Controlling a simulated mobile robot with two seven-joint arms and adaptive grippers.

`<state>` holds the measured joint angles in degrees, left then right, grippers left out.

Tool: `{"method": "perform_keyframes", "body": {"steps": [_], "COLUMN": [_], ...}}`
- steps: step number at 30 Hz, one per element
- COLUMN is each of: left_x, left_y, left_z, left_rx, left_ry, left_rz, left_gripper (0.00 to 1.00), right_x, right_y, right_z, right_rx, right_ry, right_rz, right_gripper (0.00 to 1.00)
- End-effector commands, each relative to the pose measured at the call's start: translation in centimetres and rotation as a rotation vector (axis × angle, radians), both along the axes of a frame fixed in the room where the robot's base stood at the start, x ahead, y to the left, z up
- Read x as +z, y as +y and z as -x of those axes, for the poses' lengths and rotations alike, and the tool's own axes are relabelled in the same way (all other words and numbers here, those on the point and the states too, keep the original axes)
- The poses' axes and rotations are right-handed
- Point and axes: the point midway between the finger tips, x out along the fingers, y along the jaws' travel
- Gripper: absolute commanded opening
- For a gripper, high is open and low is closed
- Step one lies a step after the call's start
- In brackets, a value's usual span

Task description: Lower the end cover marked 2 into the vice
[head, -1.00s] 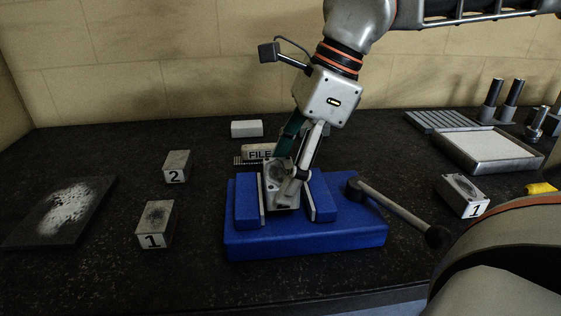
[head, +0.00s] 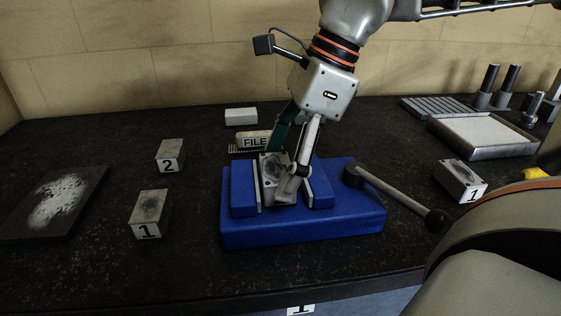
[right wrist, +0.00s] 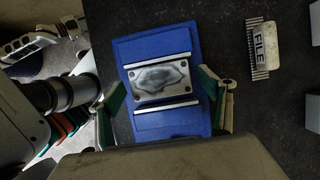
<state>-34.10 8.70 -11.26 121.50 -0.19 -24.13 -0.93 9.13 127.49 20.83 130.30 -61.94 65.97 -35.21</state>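A grey metal end cover (right wrist: 163,80), with a stained recess and corner holes, is between the jaws of the blue vice (head: 300,232). It also shows in the head view (head: 270,168), partly behind a finger. I see no number on it. Silver plates line both jaws, with narrow gaps beside the cover in the right wrist view. My right gripper (head: 290,172) points down over the vice. In the right wrist view (right wrist: 163,92) its fingers stand apart at the cover's two ends, with gaps visible. Another block marked 2 (head: 170,156) stands on the bench at left. My left gripper is not in view.
Blocks marked 1 stand left (head: 150,213) and right (head: 460,182) of the vice. The vice handle (head: 395,197) sticks out to the right. A file block (head: 254,140) lies behind. A dark powdered plate (head: 52,203) is far left, a tray (head: 484,137) at back right.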

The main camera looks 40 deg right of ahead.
Motion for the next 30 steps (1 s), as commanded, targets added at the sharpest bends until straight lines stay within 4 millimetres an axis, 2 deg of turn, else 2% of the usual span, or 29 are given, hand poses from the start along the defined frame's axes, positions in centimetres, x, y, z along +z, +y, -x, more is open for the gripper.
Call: {"method": "perform_keyframes", "body": {"steps": [7, 13, 17, 24, 30], "left_x": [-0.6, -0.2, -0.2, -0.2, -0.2], "left_y": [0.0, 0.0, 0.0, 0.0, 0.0], "left_z": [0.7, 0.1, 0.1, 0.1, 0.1], "left_rx": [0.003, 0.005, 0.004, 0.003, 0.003], "left_ry": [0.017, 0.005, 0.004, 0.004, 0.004], "left_rz": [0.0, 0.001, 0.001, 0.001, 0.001], "left_gripper": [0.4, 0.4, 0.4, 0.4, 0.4], "right_x": [-0.1, 0.6, 2.5, 7.1, 9.9], "right_y": [0.0, -0.3, -0.9, -2.5, -3.5], "right_z": [0.0, 0.1, 0.5, 1.5, 2.1], "right_rx": [0.0, -0.002, -0.002, -0.002, -0.002], "right_ry": [0.001, 0.001, -0.002, -0.004, -0.002], "right_rz": [0.0, 0.0, -0.001, -0.001, 0.0], "right_gripper": [0.82, 0.82, 0.82, 0.82, 0.82]}}
